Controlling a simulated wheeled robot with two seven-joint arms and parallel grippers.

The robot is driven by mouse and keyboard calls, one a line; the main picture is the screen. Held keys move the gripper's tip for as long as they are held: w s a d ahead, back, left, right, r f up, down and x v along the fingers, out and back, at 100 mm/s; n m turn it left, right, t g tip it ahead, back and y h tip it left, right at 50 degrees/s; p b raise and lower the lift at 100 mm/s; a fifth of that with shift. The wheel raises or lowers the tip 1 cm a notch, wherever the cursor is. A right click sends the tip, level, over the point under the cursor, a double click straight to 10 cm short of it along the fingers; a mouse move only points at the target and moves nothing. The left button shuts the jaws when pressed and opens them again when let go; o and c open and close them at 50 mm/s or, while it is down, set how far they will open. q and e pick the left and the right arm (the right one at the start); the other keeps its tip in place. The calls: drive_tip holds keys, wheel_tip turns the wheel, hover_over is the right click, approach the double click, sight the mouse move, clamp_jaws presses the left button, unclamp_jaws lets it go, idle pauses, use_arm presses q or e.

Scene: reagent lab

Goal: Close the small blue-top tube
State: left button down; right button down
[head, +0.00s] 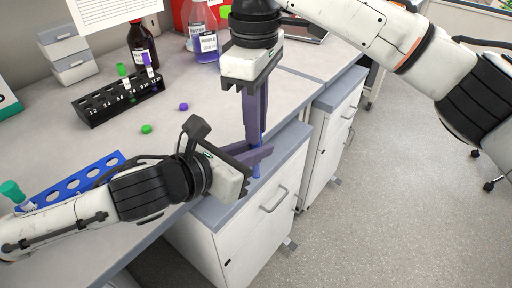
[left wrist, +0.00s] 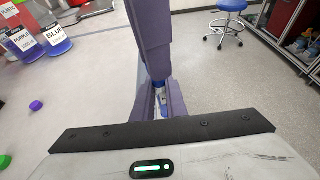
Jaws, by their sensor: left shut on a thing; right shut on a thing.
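The small blue-top tube (head: 256,168) is upright above the counter's front edge, mostly hidden by the fingers in the head view. My left gripper (head: 262,155) comes in from the left and is shut on the tube. My right gripper (head: 257,136) points down from above, shut on the blue cap at the tube's top. In the left wrist view the blue cap (left wrist: 158,85) shows between the purple fingers, with the clear tube (left wrist: 163,103) just under it. Whether the cap is fully seated cannot be told.
A black rack (head: 95,107) with green and purple-top tubes stands at the back left. A blue rack (head: 72,185) lies under my left arm. A green cap (head: 146,129) and a purple cap (head: 183,106) lie loose. Bottles (head: 206,42) stand behind. Drawers (head: 262,205) are below.

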drive_tip(key=m, duration=0.4)
drive_tip(key=shift+m, duration=0.3)
drive_tip(key=m, duration=0.8)
drive_tip(key=shift+m, duration=0.4)
drive_tip(key=m, duration=0.3)
drive_tip(key=shift+m, duration=0.3)
drive_tip(key=c, duration=1.6)
unclamp_jaws()
wheel_tip(320, 180, up, 12)
drive_tip(key=shift+a+f, duration=0.1)
